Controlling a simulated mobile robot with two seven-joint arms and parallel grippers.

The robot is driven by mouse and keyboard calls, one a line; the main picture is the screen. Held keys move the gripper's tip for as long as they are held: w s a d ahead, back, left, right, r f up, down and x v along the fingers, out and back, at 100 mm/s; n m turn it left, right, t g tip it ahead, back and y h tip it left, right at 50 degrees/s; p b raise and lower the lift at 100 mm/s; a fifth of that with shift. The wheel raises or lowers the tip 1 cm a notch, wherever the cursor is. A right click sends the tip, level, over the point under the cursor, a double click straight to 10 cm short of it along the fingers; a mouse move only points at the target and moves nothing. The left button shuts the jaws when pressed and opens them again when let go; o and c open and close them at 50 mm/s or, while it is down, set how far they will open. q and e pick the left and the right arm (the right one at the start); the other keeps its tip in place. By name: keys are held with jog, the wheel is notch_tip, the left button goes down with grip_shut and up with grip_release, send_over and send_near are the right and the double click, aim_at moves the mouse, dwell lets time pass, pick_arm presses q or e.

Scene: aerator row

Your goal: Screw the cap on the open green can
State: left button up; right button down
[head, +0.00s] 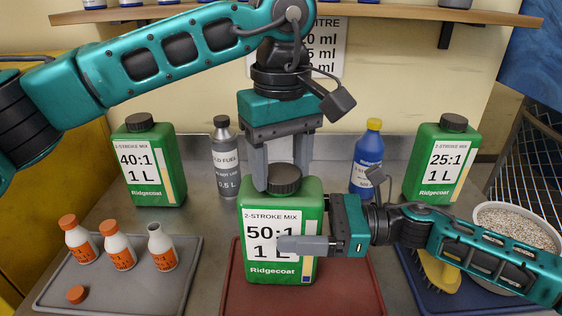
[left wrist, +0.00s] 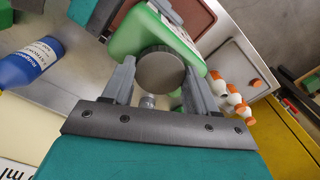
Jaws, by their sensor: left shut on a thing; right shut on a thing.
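The green can labelled 50:1 (head: 286,268) stands upright on the red-brown tray. A dark cap (head: 285,182) is at the top of its neck; I cannot tell how far it is threaded. My left gripper (head: 284,176) points down from above, shut on the cap, one finger each side. The left wrist view shows the grey round cap (left wrist: 160,70) between the fingers (left wrist: 158,82), over the can's green shoulder (left wrist: 137,35). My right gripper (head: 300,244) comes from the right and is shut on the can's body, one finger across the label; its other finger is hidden.
Capped green cans stand at left (head: 150,170) and right (head: 437,165), with a grey bottle (head: 224,160) and a blue bottle (head: 367,160) behind. The grey tray (head: 120,290) holds small bottles and an orange cap (head: 77,294). A bowl (head: 515,230) and yellow brush (head: 438,270) are right.

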pick_arm(q)
jog(key=m, duration=0.3)
jog(key=o, duration=1.2)
jog(key=shift+o, duration=0.2)
jog(key=shift+r, duration=0.1)
notch_tip(320, 180, up, 12)
pick_arm(e)
grip_release()
jog(key=shift+d, duration=0.1)
pick_arm(q)
jog(key=shift+f+b, duration=0.8)
jog(key=shift+f, duration=0.15)
pick_arm(e)
jog(key=d, duration=0.7)
jog(key=shift+s+d, duration=0.15)
jog(key=shift+s, duration=0.05)
